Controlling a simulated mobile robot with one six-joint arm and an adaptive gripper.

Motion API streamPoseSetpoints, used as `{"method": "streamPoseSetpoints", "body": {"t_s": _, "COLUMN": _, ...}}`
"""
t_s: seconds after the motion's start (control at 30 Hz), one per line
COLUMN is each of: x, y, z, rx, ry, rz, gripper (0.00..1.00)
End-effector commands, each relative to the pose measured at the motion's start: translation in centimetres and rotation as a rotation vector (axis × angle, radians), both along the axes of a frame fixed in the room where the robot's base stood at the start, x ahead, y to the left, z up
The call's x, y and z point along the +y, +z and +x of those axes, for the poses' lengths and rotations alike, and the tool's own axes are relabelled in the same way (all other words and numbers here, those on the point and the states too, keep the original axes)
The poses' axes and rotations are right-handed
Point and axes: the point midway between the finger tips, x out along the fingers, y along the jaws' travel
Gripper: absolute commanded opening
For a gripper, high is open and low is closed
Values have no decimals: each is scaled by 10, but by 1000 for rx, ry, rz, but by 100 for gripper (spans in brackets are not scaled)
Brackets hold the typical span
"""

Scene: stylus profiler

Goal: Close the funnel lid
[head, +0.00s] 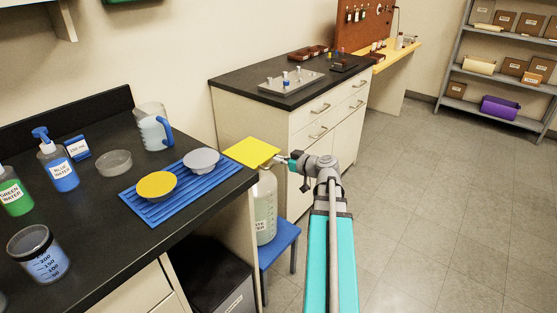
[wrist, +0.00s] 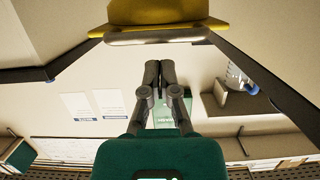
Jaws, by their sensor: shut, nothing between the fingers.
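The yellow funnel lid (head: 251,150) shows as a broad flat square above the white waste bottle (head: 265,205), which stands on a blue stool. I cannot tell whether the lid lies flat on the funnel or is tilted; the funnel under it is mostly hidden. My gripper (head: 282,160) is just right of the lid's right edge. In the wrist view, my gripper (wrist: 159,64) has its fingers together and empty, pointing at a grey bar (wrist: 155,36) along the edge of the yellow part (wrist: 150,14). Contact is unclear.
The black bench (head: 100,210) on the left holds a blue rack (head: 140,207) with a yellow and a grey dish, bottles and a jug. A second counter (head: 250,90) stands behind the bottle. Below the bench is a dark bin (head: 210,275). The floor on the right is clear.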

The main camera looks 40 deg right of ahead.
Motion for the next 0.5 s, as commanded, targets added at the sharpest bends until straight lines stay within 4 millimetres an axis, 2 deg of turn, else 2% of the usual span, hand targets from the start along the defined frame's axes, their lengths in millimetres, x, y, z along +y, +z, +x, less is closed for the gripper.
{"method": "streamPoseSetpoints", "body": {"t_s": 0.33, "x": -2, "y": 25, "z": 0, "rx": -12, "ry": -2, "rz": 7, "gripper": 0}}
{"method": "streamPoseSetpoints", "body": {"t_s": 0.5, "x": -4, "y": 11, "z": -14, "rx": -12, "ry": -3, "rz": 7, "gripper": 0}}
